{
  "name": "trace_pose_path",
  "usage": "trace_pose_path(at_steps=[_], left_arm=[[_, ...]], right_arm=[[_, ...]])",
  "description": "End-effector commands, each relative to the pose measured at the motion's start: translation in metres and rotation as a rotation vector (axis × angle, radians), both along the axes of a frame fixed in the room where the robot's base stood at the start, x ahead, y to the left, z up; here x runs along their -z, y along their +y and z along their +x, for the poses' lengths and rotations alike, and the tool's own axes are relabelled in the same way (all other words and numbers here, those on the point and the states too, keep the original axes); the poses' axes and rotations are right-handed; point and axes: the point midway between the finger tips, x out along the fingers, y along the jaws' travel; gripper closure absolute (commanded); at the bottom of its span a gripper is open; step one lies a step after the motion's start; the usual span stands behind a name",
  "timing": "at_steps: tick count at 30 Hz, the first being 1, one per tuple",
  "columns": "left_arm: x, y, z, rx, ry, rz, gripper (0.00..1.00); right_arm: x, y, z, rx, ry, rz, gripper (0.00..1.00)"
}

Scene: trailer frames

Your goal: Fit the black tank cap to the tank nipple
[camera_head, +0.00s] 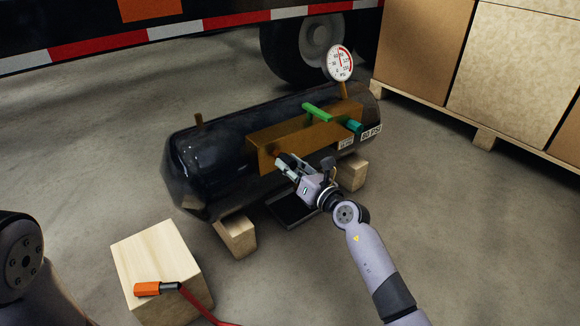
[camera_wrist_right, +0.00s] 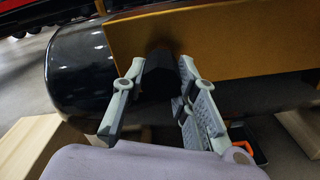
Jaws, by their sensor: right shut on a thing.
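The dark tank (camera_head: 207,150) lies on wooden blocks, with a brass-coloured plate (camera_head: 262,144) along its near side. My right gripper (camera_head: 282,160) reaches up from the right, its fingertips close to that plate. In the right wrist view, my right gripper (camera_wrist_right: 160,68) is shut on a dark piece, the black tank cap (camera_wrist_right: 157,80), which sits between the fingers before the plate (camera_wrist_right: 235,45). The tank nipple cannot be made out clearly, and I cannot tell whether the cap touches it. My left arm shows at the lower left; its gripper is out of view.
A green-handled valve (camera_head: 318,113) and a pressure gauge (camera_head: 339,62) stand on the tank. A black tray (camera_head: 290,211) lies below my right gripper. A wooden block (camera_head: 150,250) carries an orange connector (camera_head: 147,289) with a red cable. Crates (camera_head: 510,60) stand at the right.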

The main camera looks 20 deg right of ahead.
Motion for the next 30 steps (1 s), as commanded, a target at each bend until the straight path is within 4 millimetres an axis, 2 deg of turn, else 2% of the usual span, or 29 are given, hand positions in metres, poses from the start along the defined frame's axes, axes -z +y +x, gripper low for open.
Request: trace_pose_path(at_steps=[11, 12, 21, 30], left_arm=[[0.0000, 0.0000, 0.0001, 0.000, 0.000, 0.000, 0.55], [0.0000, 0.0000, 0.0001, 0.000, 0.000, 0.000, 0.55], [-0.0001, -0.0001, 0.0002, 0.000, 0.000, 0.000, 0.55], [0.0001, 0.0006, 0.0016, 0.001, 0.006, -0.002, 0.55]], right_arm=[[-0.0006, 0.0028, 0.0076, -0.001, -0.001, 0.001, 0.98], [-0.0005, 0.0026, 0.0072, 0.000, -0.001, 0.001, 0.71], [-0.0002, 0.0026, 0.0070, 0.000, 0.000, 0.000, 0.51], [0.0004, 0.0022, 0.0064, 0.000, 0.000, 0.000, 0.50]])
